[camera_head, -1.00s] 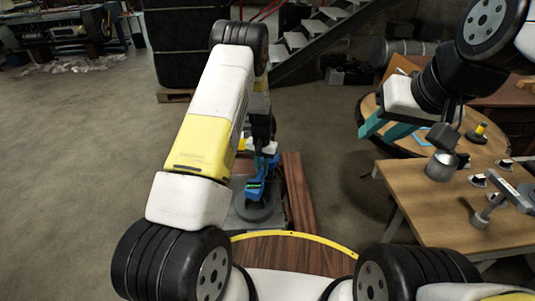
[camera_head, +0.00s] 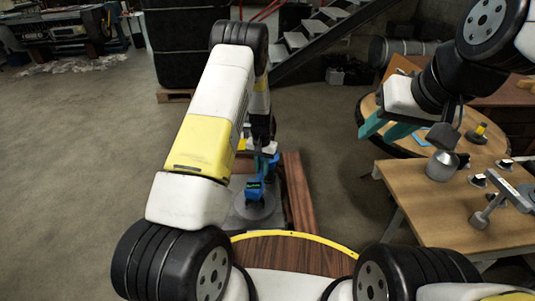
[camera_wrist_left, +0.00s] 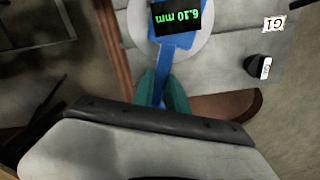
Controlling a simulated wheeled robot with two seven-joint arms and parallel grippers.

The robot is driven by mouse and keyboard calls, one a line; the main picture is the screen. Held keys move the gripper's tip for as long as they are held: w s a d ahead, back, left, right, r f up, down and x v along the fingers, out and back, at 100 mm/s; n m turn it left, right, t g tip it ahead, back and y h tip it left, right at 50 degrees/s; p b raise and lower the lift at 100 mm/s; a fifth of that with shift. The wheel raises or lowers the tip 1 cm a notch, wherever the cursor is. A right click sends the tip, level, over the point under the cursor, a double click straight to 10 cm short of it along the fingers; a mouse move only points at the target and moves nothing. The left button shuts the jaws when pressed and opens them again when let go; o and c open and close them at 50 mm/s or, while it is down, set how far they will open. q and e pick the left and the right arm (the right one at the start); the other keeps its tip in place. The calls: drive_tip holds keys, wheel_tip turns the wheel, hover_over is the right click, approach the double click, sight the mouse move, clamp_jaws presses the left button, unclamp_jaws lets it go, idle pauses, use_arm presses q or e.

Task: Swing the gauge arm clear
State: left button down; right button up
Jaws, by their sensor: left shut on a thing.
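The blue gauge arm (camera_head: 256,190) is low in front of me, over a round grey disc (camera_head: 259,211) on a grey plate. In the left wrist view, its blue body (camera_wrist_left: 178,52) carries a dark display (camera_wrist_left: 182,17) reading 6.10 mm in green. My left gripper (camera_head: 266,158) is mostly hidden by its own arm in the head view. In the left wrist view its teal fingers (camera_wrist_left: 162,95) are closed on the narrow blue handle of the gauge arm. My right gripper (camera_head: 388,128) is open and empty beside the round table.
A reddish-brown beam (camera_head: 298,195) runs along the right of the plate. A wooden table (camera_head: 450,212) with metal parts stands at the right, a round table (camera_head: 372,108) behind it. Open floor is on the left.

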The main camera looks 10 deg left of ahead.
idle(0.4)
use_arm(q)
drive_tip(key=w+d+n, duration=0.9)
drive_tip(key=d+n, duration=0.1)
drive_tip(key=n, duration=1.2)
drive_tip(key=shift+w, duration=0.4)
drive_tip(key=shift+a+n, duration=0.1)
drive_tip(key=shift+n, duration=0.2)
drive_tip(key=c, duration=1.3)
unclamp_jaws()
